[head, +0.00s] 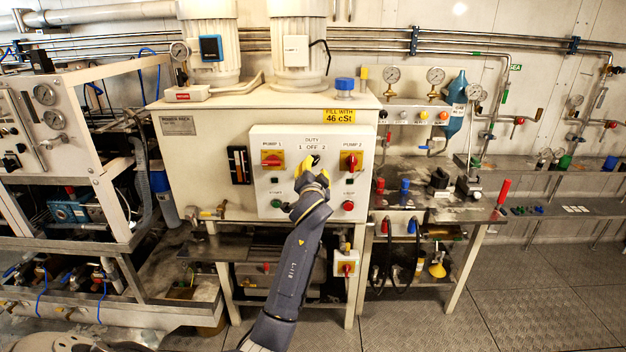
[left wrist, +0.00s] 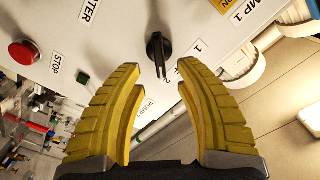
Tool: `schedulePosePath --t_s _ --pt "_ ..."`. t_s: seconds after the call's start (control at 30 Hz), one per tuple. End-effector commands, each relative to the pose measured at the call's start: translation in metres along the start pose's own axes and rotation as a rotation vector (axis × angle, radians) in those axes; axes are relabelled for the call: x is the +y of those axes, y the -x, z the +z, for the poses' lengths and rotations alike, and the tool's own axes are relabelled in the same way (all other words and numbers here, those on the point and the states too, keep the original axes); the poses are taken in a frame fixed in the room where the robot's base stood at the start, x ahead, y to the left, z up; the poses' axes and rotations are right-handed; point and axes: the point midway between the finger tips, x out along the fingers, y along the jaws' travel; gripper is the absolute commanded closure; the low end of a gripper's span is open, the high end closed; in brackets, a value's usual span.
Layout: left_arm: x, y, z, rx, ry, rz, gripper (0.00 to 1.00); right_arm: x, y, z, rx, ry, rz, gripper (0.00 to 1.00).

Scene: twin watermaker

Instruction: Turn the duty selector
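The duty selector is a small black knob (head: 314,160) under the label "DUTY 1 OFF 2" on the white control panel (head: 265,190). In the left wrist view the black knob (left wrist: 158,52) has a narrow pointer, with the "1" label close by at its right. My left gripper (head: 311,166) has yellow fingers and is in front of the knob in the head view, partly hiding it. In the left wrist view the gripper (left wrist: 159,67) is open, its fingertips on either side of the knob's lower end. Contact cannot be told. My right gripper is not in view.
Red-and-yellow pump switches (head: 272,159) and (head: 350,161) flank the selector. A green button (head: 276,203) and a red stop button (head: 348,205) sit lower on the panel. A bench with valves and gauges (head: 435,75) stands at the right. Floor (head: 500,300) is free at front right.

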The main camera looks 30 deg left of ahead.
Motion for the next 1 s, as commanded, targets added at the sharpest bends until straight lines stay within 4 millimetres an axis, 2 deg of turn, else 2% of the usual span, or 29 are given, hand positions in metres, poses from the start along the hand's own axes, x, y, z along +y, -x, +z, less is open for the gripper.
schedulePosePath --t_s 0.03,0.2,0.4,0.6,1.0 --pt "0.001 0.010 0.000 0.001 0.002 0.001 0.66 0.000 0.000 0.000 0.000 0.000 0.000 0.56" --pt "0.001 0.036 0.000 0.000 0.002 0.002 0.66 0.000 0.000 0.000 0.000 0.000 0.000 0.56" --pt "0.001 0.056 0.000 0.001 0.000 0.001 0.66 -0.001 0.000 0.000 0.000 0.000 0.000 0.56" --pt "0.001 0.064 0.000 -0.001 0.000 0.001 0.66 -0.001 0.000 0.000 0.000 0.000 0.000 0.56" --pt "0.000 0.065 0.000 0.000 0.000 0.001 0.66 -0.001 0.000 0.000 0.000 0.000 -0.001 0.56"
